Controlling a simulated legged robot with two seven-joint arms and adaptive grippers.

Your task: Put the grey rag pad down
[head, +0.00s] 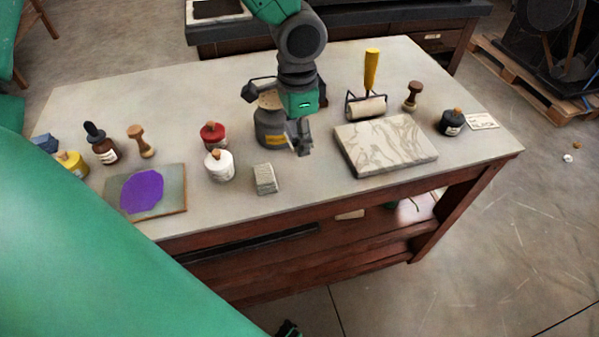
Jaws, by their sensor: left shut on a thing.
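The grey rag pad (264,180) is a small ribbed block on the table near its front edge, right of the white jar. Nothing grips it. My left gripper (281,118) reaches down from the top centre, behind the pad and apart from it. Its fingers lie on either side of a dark grey can (271,133) with a yellow label and a beige top, and look shut on it. The gripper hides part of the can, so whether the can is lifted is hard to tell. My right gripper cannot be made out.
Left of the pad are a white jar (219,165), a red jar (213,135) and a slab (175,204) with purple ink. Right are a pale stone block (385,145), a yellow-handled roller (367,104) and a black jar (451,122). The table front (310,205) right of the pad is clear.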

